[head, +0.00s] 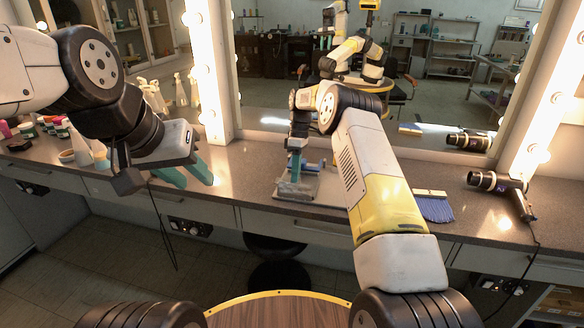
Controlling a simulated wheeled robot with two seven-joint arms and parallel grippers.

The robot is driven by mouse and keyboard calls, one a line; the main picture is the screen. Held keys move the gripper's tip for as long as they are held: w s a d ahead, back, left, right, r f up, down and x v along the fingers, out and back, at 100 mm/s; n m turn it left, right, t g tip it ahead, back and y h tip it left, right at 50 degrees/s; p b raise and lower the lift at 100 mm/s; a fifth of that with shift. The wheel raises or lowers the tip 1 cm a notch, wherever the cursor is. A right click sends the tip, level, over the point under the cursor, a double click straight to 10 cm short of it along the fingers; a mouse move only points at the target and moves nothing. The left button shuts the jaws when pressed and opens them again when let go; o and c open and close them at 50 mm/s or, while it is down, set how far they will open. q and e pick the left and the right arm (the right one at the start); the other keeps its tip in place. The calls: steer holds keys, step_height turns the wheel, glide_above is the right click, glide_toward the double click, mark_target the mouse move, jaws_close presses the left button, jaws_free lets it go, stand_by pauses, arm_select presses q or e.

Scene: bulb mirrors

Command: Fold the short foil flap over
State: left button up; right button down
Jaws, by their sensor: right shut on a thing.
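A crumpled grey sheet of foil (292,190) lies at the counter's front edge, at the centre of the head view. My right gripper (294,176) points down with its teal fingers at the back of the foil, shut on it. Its fingertips and the flap's edge are too small to make out, so I cannot tell how far the flap is folded. My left gripper (190,176) is empty to the left, its two teal fingers apart, at the counter's front edge.
A blue-bristled brush (433,206) and a black hair dryer (498,185) lie to the right. Bottles and bowls (80,150) crowd the left. Lit mirrors stand behind.

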stand_by(0.3)
steer(key=c, duration=1.6)
jaws_free()
steer(key=shift+o, duration=0.2)
steer(key=v, duration=0.7)
steer(key=shift+w+r, duration=0.15)
steer(key=shift+r, duration=0.15)
